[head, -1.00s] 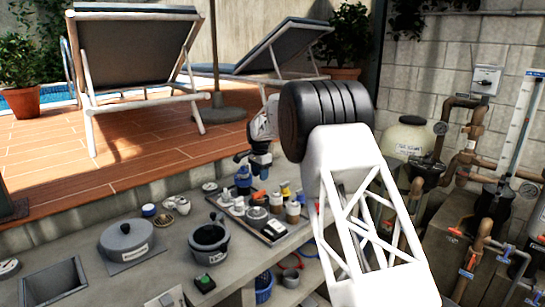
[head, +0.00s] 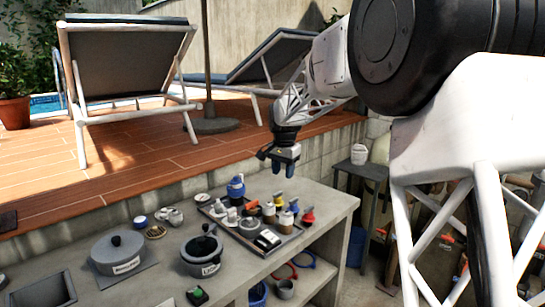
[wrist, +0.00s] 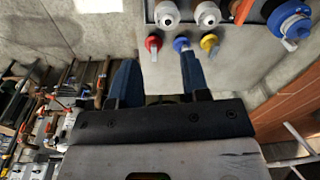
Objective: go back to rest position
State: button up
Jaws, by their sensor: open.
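My gripper (head: 279,170) hangs in the air above the grey counter, behind the tray's right end in the head view. Its two blue fingers are apart with nothing between them, as the wrist view (wrist: 160,78) also shows. My white arm and its dark joint fill the right of the head view and hide part of the place behind.
A small table with a white bucket (head: 359,154) is behind right.

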jog(key=s+d+r+n, duration=0.1)
jog(key=s+d+r, duration=0.15)
jog(key=s, duration=0.65)
jog(key=s+d+r+n+t, duration=0.1)
jog(key=s+d, duration=0.3)
jog(key=s, duration=0.4)
jog(key=s+d+r+n, duration=0.1)
jog(key=s+d, duration=0.2)
jog(key=s, duration=0.6)
jog(key=s+d+f+n, duration=0.1)
jog(key=s+f, duration=0.1)
jog(key=s, duration=0.7)
jog(key=s+d+f+n, duration=0.1)
jog(key=s+d+f, duration=0.1)
jog(key=s, duration=0.7)
jog(key=s+d+f+n, duration=0.1)
jog(key=s+f, duration=0.3)
jog(key=s, duration=0.5)
jog(key=shift+s+d+n+t, duration=0.3)
jog(key=shift+s+d+t, duration=0.1)
jog(key=shift+d, duration=0.35)
